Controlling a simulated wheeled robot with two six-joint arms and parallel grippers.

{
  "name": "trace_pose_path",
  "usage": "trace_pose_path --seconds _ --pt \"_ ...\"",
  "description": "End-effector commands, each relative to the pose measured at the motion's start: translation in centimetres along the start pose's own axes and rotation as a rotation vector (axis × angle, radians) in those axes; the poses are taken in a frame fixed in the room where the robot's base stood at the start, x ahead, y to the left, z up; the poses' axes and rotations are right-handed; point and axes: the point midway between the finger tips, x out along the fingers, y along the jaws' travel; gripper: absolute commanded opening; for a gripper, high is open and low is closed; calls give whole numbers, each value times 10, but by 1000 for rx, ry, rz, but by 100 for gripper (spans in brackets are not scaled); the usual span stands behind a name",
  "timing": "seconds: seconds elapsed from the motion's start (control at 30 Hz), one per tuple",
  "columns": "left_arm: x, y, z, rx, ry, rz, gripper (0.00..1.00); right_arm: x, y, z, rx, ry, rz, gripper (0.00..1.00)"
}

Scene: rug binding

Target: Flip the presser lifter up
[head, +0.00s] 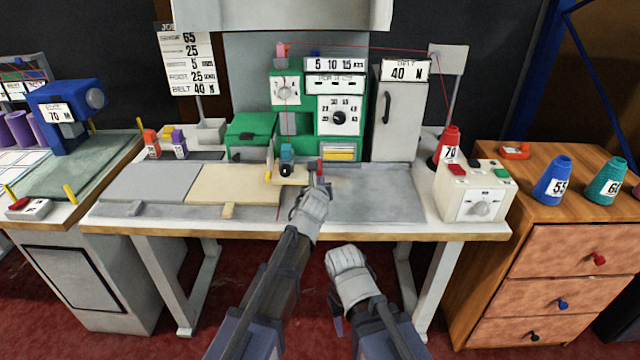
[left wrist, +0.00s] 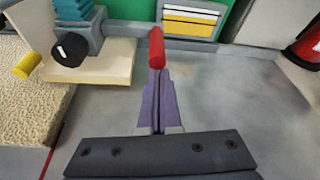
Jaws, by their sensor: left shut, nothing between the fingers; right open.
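The presser lifter looks to be the small red-tipped lever (head: 320,167) at the front of the green and white sewing machine (head: 335,118). In the left wrist view its red tip (left wrist: 156,48) stands upright just beyond my fingertips. My left gripper (head: 316,182) is shut and empty, its purple fingers (left wrist: 158,88) together directly below the red tip. I cannot tell whether they touch it. My right gripper (head: 338,318) is open, low in front of the table, with its fingers mostly hidden.
A beige rug piece (head: 232,185) lies left of the lever, with a presser part and dark knob (left wrist: 70,48) close by. The grey tabletop (head: 385,195) to the right is clear. A control box (head: 474,195) and a red cone (head: 449,140) stand at the right end.

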Motion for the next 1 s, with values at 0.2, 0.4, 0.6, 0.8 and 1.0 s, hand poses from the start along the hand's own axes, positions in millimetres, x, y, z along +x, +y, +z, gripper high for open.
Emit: trace_pose_path --seconds 0.2,0.4,0.6,0.8,1.0 --pt "-7 -4 19 0 -2 -1 0 -20 2 1 0 0 0 50" --pt "-10 -6 29 1 -4 -2 0 -30 3 2 0 0 0 50" --pt "-8 -6 28 2 -5 -2 0 -28 3 2 0 0 0 50" --pt "-18 -6 28 3 -5 -2 0 -32 3 2 0 0 0 50" --pt "-55 -9 28 1 -3 1 0 -45 4 3 0 0 0 50"
